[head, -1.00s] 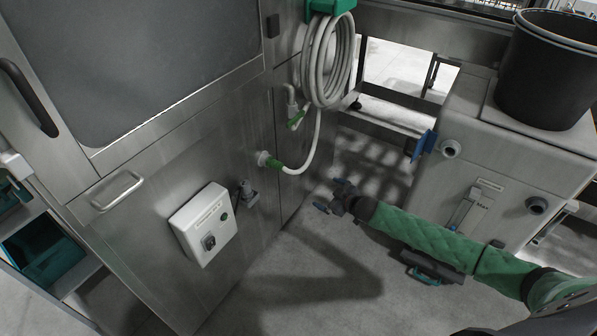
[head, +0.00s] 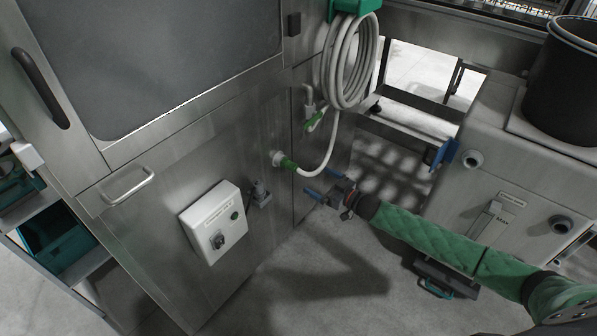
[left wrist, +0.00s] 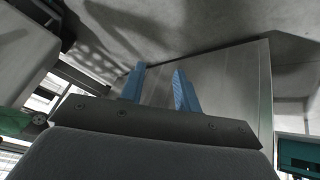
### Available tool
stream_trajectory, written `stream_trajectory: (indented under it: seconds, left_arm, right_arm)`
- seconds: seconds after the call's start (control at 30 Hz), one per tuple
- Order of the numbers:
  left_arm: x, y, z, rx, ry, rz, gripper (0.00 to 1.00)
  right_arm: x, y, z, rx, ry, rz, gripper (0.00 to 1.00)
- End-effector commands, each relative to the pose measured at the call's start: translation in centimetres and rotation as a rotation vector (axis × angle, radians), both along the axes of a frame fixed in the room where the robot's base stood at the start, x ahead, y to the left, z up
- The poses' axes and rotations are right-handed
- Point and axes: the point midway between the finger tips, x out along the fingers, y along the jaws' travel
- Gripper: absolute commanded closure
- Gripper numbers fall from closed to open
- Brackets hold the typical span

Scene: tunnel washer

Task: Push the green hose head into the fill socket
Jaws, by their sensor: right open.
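The green hose head (head: 288,165), on the end of the white hose (head: 326,150), sits at the pale round fill socket (head: 277,158) on the steel panel in the head view. The two line up and appear to touch; how deep the head is seated I cannot tell. My right gripper (head: 311,184) is open and empty, its blue fingers apart, just right of and below the hose head and not touching it. My left gripper (left wrist: 159,88) shows only in the left wrist view, open with nothing between its fingers; the hose head is not in that view.
The coiled hose hangs from a green holder (head: 355,5) above. A tap with a green lever (head: 314,121) is above the socket. A white control box (head: 213,221) and a grey fitting (head: 260,194) are left. A grey tank (head: 480,205) with a black bucket (head: 568,85) stands right.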

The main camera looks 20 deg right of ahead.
Motion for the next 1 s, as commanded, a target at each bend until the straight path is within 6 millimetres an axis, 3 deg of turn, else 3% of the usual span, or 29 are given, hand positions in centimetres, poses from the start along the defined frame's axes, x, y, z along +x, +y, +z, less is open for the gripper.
stream_trajectory:
  seconds: [1.0]
  left_arm:
    - [-0.5, -0.2, -9.8, -0.014, -0.081, 0.032, 0.68]
  right_arm:
    - [4.8, 3.8, -0.1, -0.002, 0.000, 0.000, 0.00]
